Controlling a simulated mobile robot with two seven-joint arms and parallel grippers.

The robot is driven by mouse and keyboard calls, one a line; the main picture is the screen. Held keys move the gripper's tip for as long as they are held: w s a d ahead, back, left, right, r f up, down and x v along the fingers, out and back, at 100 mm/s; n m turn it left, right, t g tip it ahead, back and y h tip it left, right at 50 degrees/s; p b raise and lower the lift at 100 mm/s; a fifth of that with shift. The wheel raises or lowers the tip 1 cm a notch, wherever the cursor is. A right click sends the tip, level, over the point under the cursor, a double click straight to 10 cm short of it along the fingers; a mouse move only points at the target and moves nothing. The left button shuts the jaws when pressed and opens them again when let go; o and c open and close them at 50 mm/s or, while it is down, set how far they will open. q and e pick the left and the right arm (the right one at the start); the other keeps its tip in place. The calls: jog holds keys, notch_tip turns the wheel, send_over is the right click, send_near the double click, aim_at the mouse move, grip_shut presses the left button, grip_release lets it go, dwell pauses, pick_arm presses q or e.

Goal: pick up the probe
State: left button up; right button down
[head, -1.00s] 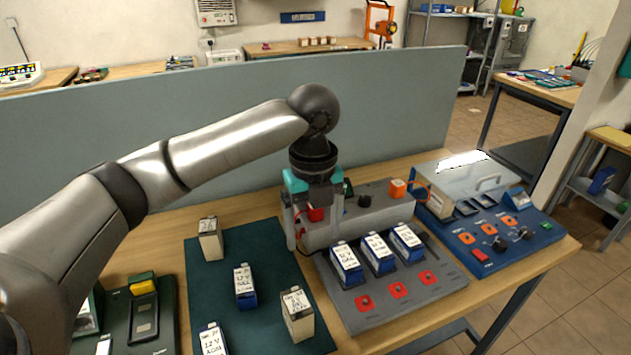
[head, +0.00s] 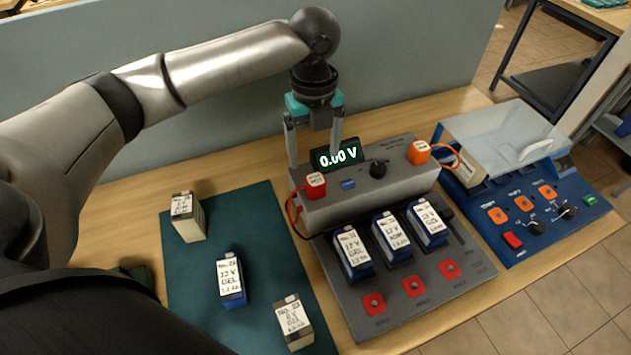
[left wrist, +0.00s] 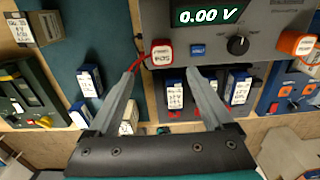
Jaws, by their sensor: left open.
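The red probe (head: 316,185) with a white label sits at the left end of the grey tester's raised console (head: 350,205). A red cable runs from it down the left side. In the left wrist view the red probe (left wrist: 161,53) shows between and just beyond the fingertips. My left gripper (head: 314,152) is open and empty, pointing down above the probe's end of the console. In the left wrist view its fingers (left wrist: 163,68) are spread apart. I cannot tell the exact gap to the probe. An orange block (head: 419,152) with an orange cable sits at the console's right end.
The display (head: 336,156) reads 0.00 V, beside a black knob (head: 378,168). Three batteries (head: 391,236) stand in front of the console. Several more stand on the green mat (head: 264,225). A blue unit with a clear lid (head: 505,135) is at right. A grey partition (head: 200,110) rises behind.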

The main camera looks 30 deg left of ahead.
aim_at(315, 179)
pick_arm(q)
jog(key=f, duration=0.9)
jog(key=shift+w+f+b, duration=0.25)
jog(key=shift+f+b, duration=0.05)
jog(key=shift+f, duration=0.05)
grip_shut()
